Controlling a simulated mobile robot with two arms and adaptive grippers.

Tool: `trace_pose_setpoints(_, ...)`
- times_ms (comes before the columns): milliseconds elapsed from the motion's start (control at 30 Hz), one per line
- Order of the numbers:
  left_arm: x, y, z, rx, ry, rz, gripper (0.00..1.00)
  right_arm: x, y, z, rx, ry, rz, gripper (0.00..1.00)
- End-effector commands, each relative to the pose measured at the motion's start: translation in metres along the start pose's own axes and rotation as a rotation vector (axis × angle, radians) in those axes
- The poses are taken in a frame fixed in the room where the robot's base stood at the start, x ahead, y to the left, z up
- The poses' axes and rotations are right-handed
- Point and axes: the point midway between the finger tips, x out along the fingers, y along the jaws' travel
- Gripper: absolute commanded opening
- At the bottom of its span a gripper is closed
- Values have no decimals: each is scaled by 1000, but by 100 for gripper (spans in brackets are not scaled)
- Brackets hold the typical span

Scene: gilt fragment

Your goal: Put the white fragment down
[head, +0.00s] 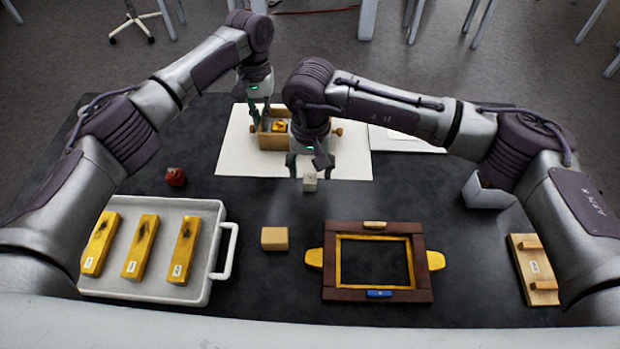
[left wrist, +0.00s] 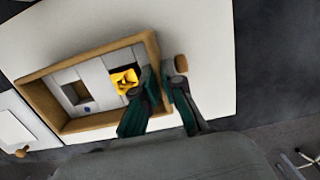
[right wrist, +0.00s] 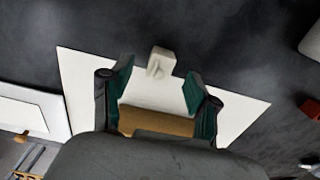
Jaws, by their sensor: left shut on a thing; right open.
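The white fragment (head: 310,184) is a small pale block by the near edge of the white sheet. In the right wrist view the white fragment (right wrist: 161,61) lies just beyond my fingertips, roughly midway across the gap. My right gripper (head: 308,168) is open above it, and nothing is clamped between its fingers (right wrist: 157,80). My left gripper (head: 262,112) is shut on a side wall of the wooden box (head: 272,143), one finger inside and one outside. The box (left wrist: 85,59) has light compartments inside, with a yellow fragment (left wrist: 124,78) beside my left fingers (left wrist: 158,78).
A white tray (head: 219,255) with yellow bars stands front left. A red object (head: 175,177), a tan block (head: 274,239), a dark frame (head: 374,296) and a wooden piece with bars (head: 533,270) are spread about. The dark table (head: 400,200) is clear behind the frame.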

Motion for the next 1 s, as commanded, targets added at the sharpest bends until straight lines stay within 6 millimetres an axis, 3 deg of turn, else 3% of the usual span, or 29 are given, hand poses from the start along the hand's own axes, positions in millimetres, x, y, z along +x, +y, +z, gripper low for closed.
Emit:
trace_pose_setpoints(133, 0, 0, 0, 0, 1, 0, 0, 15, -1, 0, 0, 0, -1, 60)
trace_pose_setpoints(400, 0, 0, 0, 0, 1, 0, 0, 17, -1, 0, -1, 2, -1, 59)
trace_pose_setpoints(767, 0, 0, 0, 0, 1, 0, 0, 17, -1, 0, 0, 1, -1, 0)
trace_pose_setpoints(1000, 0, 0, 0, 0, 1, 0, 0, 14, -1, -1, 0, 2, -2, 0)
